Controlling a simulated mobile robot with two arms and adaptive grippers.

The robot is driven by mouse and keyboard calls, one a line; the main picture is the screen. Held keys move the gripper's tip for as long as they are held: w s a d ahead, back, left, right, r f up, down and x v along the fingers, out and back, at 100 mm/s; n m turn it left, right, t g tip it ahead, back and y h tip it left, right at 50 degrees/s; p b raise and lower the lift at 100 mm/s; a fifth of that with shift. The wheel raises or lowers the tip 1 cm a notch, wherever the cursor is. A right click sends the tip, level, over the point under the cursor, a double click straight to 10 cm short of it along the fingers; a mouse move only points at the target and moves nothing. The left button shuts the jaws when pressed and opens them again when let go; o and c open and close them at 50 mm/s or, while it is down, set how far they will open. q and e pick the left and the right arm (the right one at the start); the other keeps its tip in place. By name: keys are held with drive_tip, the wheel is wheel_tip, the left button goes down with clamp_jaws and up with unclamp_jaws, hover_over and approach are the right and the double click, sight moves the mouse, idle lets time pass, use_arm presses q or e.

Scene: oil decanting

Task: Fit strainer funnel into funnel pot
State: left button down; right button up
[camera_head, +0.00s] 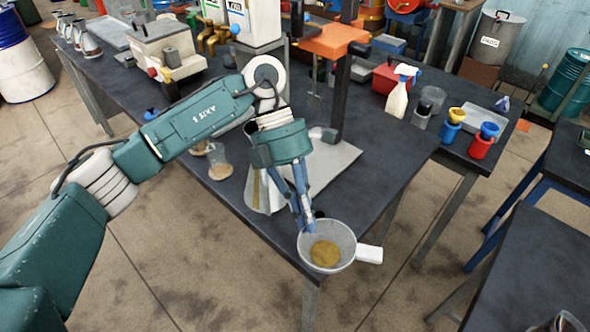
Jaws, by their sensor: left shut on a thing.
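A grey, round, wide-mouthed funnel (345,236) with a brown mesh-like disc inside shows at the near corner of the dark table. It looks like the strainer funnel. A white block-like handle (369,254) sticks out to its right. My left gripper (308,226) points down at the funnel's far-left rim and is shut on it; the exact grip is partly hidden. A blue pot (449,131) with a yellow funnel top and a red pot (481,146) with a blue funnel top stand at the table's right end. I cannot tell which is the funnel pot. My right gripper is out of view.
A dark post with an orange top (335,40) stands on a grey sheet-like base behind my gripper. A glass beaker (219,163) stands left of it. A spray bottle (398,97) and a grey tray (486,122) are further right. The table's front-right stretch is clear.

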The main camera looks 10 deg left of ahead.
use_arm(q)
drive_tip(key=w+a+n+t+h+b, duration=0.1)
drive_tip(key=w+n+t, duration=0.5)
drive_tip(key=n, duration=0.6)
drive_tip(key=shift+w+a+f+t+h, duration=0.4)
drive_tip(key=shift+w+a+h, duration=0.3)
drive_tip(key=shift+a, duration=0.35)
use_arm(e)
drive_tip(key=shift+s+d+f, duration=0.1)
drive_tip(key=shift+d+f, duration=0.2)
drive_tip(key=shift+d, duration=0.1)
use_arm(q)
drive_tip(key=shift+r, duration=0.1)
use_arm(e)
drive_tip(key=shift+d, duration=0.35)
use_arm(q)
drive_tip(key=shift+a, duration=0.1)
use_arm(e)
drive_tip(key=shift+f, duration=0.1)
use_arm(q)
drive_tip(key=shift+f, duration=0.2)
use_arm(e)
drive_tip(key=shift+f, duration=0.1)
